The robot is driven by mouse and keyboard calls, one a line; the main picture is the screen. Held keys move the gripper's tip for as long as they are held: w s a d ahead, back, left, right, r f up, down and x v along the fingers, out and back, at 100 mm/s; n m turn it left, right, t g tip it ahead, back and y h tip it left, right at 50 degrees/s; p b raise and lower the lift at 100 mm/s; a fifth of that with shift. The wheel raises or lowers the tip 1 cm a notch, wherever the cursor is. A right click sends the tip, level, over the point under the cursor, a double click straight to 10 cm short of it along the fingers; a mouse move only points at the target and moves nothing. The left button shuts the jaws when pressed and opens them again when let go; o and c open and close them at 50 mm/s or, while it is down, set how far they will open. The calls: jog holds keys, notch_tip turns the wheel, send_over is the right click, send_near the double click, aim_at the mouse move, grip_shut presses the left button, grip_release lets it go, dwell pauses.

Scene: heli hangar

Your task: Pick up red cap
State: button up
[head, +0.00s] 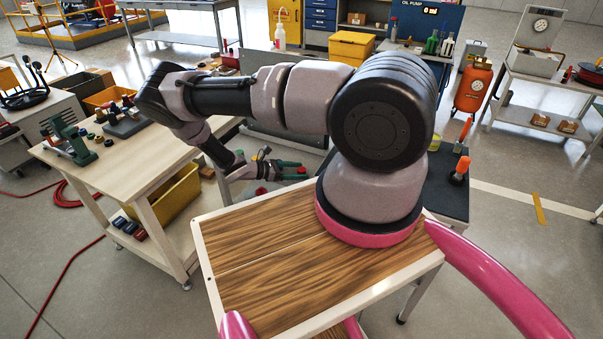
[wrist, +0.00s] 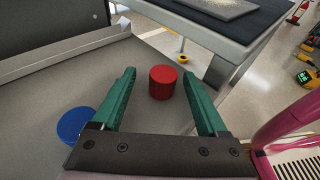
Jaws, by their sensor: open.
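The red cap (wrist: 163,82) is a short upright cylinder on a grey surface in the wrist view. My gripper (wrist: 159,74) is open, with its green fingers apart and the cap in the gap near their tips. I see no finger touching it. In the head view my gripper (head: 304,170) reaches past the far side of the wooden top, with a small red spot between its fingertips. A blue cap (wrist: 75,125) lies left of the left finger in the wrist view, partly hidden by the gripper.
The grey surface has a dark upright panel (wrist: 50,35) behind it and an edge to the right. A left workbench (head: 125,150) holds a green tool and several small caps. A dark-topped table (head: 440,195) with orange-handled tools stands right of my arm.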

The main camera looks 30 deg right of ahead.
aim_at(305, 170)
jog(key=x, duration=0.4)
jog(key=shift+s+d+r, duration=0.2)
jog(key=shift+d, duration=0.05)
grip_shut()
